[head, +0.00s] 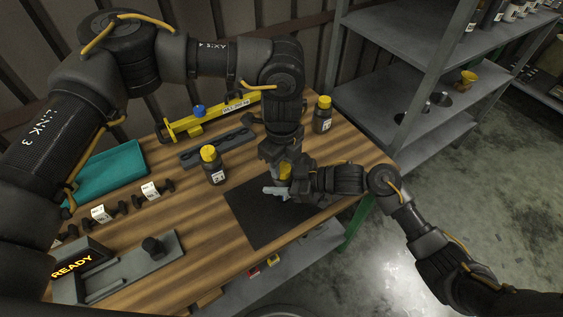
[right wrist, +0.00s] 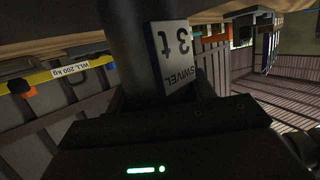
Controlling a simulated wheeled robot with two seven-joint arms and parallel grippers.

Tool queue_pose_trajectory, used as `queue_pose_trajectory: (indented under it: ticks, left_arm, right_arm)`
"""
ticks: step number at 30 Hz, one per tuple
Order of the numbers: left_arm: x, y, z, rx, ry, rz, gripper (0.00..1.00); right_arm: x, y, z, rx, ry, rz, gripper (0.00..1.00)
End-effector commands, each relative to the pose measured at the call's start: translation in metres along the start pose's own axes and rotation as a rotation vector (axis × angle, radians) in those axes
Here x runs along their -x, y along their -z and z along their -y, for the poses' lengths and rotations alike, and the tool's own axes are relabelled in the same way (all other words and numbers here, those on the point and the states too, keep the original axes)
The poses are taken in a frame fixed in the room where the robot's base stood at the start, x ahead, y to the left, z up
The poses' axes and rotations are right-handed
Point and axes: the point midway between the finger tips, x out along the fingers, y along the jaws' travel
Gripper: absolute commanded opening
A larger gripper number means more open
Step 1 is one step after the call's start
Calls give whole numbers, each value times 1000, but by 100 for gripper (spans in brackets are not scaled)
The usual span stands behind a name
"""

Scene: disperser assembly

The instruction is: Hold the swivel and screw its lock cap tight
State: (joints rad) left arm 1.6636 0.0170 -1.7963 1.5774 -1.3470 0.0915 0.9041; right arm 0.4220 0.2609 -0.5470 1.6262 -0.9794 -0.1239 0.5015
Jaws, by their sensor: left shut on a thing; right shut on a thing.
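The swivel is a dark grey cylinder (right wrist: 130,45) with a white and blue label reading "SWIVEL 3 t" in the right wrist view. In the head view it is mostly hidden behind my grippers, above the black mat (head: 262,222). My right gripper (head: 290,186) comes in from the right and is shut on the swivel's side. My left gripper (head: 280,160) points down from above, shut at the swivel's top. A yellow part (head: 284,172), apparently the lock cap, shows just below the left jaws; its thread and seating are hidden.
Behind are a grey bar (head: 215,150) and a yellow beam (head: 190,127). A teal tray (head: 108,172), shackle-like parts (head: 151,192) and a grey fixture (head: 125,268) lie left. Shelves (head: 400,90) stand right.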

Motion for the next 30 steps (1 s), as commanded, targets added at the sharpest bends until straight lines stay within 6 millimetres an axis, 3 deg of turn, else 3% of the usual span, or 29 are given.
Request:
queue_pose_trajectory:
  ticks: [9,25,26,30]
  left_arm:
    - [0,1,0,-130,-1,-4,13]
    - [0,2,0,-157,-1,-4,13]
    - [0,2,0,-156,-1,-4,37]
    - [0,1,0,-156,-1,-3,56]
  right_arm:
    - [0,0,-1,-1,-2,0,16]
    - [0,0,-1,-1,-2,0,16]
    - [0,0,-1,-1,-2,0,16]
    - [0,0,-1,-1,-2,0,16]
